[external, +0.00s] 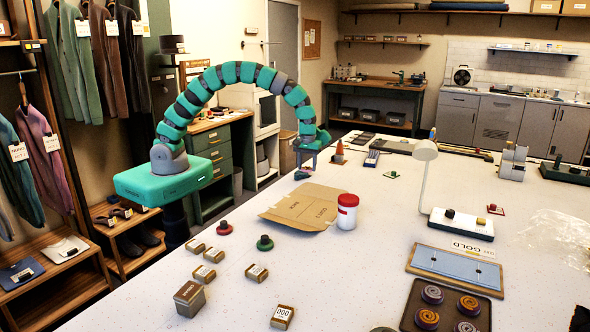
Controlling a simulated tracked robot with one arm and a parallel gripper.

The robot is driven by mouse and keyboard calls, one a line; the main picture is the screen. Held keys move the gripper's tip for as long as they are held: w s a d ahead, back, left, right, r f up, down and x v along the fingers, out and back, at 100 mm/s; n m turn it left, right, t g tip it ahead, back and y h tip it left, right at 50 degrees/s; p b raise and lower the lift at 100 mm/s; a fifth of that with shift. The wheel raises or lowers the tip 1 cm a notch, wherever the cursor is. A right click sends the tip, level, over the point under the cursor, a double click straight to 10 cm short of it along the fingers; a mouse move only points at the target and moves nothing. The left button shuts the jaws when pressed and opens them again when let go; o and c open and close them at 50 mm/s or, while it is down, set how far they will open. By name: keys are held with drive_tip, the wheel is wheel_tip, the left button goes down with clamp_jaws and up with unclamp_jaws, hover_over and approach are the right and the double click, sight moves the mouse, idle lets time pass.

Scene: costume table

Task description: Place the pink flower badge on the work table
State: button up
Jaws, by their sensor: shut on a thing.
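My gripper (303,174) is at the end of the arched teal arm, low over the far left edge of the large white table (350,265). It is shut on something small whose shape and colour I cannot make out. I cannot clearly pick out the pink flower badge in this view. Whether the gripper's tips touch the table top cannot be told.
A flattened cardboard sheet (300,207) and a white jar with a red lid (347,212) are in front of my gripper. An orange cone (339,152) stands close to its right. Several small boxes (208,273), a lamp (425,150) and a tray (408,318) occupy other parts.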

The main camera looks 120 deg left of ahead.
drive_tip(key=p, duration=0.2)
hover_over(343, 182)
drive_tip(key=s+d, duration=0.2)
drive_tip(key=s, duration=0.1)
drive_tip(key=shift+w+a+f, duration=0.2)
drive_tip(key=shift+a+f, duration=0.05)
drive_tip(key=shift+f, duration=0.35)
drive_tip(key=shift+w+a+p, duration=0.3)
drive_tip(key=shift+w+p, duration=0.1)
drive_tip(key=shift+w, duration=0.25)
drive_tip(key=shift+w+a+p, duration=0.25)
drive_tip(key=shift+w+p, duration=0.1)
drive_tip(key=shift+w, duration=0.25)
drive_tip(key=shift+f, duration=0.1)
drive_tip(key=shift+f+p, duration=0.55)
drive_tip(key=shift+f, duration=1.25)
drive_tip(key=o, duration=0.6)
drive_tip(key=shift+f, duration=0.1)
drive_tip(key=o, duration=0.3)
drive_tip(key=shift+o, duration=0.2)
